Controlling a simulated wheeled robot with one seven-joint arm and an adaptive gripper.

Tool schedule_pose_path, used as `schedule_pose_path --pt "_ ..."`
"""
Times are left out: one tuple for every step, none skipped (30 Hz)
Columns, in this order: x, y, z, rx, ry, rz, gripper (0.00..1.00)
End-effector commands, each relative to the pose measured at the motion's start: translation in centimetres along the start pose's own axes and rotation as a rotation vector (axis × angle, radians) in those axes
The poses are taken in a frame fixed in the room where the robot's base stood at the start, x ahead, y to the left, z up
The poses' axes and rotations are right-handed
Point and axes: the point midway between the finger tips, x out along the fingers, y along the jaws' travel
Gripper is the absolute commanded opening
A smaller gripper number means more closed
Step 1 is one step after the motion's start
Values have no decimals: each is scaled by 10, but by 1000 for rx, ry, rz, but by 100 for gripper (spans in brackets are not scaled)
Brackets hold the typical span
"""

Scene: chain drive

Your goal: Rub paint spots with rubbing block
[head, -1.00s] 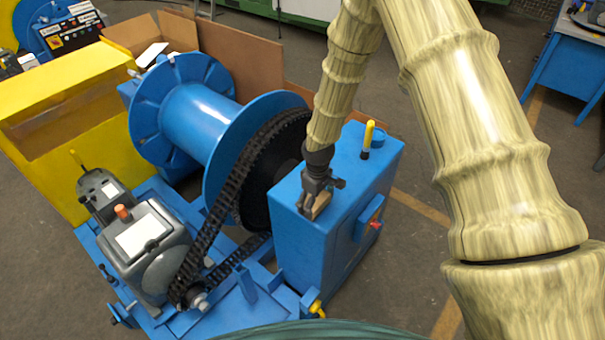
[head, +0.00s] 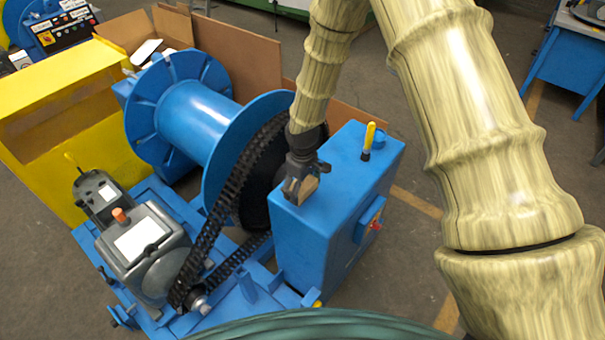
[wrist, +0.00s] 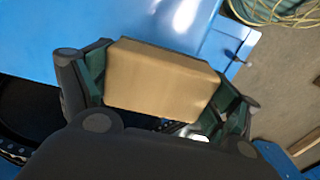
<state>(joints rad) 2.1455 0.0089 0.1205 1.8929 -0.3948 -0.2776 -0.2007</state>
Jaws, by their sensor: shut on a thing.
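My gripper (head: 297,190) is shut on a tan rubbing block (head: 309,187), at the left part of the top of the blue cabinet (head: 330,235). In the wrist view the block (wrist: 165,82) sits between the two dark green finger pads, its broad face toward the camera. Blue metal (wrist: 120,22) lies just beyond it. I cannot tell whether the block touches the cabinet top. No paint spots can be made out on the blue surfaces; the gripper and block hide part of the top.
A yellow-handled lever (head: 368,138) stands on the cabinet top to the right of my gripper. The black chain (head: 222,195) and blue spool (head: 190,115) are close on the left. A grey motor (head: 140,245) sits front left. A yellow box (head: 70,110) stands farther left.

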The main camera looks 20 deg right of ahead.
Motion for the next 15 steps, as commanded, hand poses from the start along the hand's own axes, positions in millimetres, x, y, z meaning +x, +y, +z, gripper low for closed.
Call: schedule_pose_path --pt "-8 0 0 0 1 1 59" --pt "-11 0 0 1 1 0 59" --pt "-14 1 0 1 1 0 59" --pt "-17 1 0 1 0 0 59" --pt "-20 1 1 2 0 0 59" --pt "-23 1 1 2 0 0 59" --pt "-26 1 1 3 0 0 59" --pt "-29 2 1 3 0 1 59" --pt "-33 2 2 3 0 1 59" --pt "-35 2 2 4 1 1 59" --pt "-38 2 2 4 1 1 59" --pt "-40 2 2 4 1 1 59" --pt "-42 2 2 4 1 1 59" --pt "-43 2 2 4 1 1 59" --pt "-44 2 2 4 1 1 59"
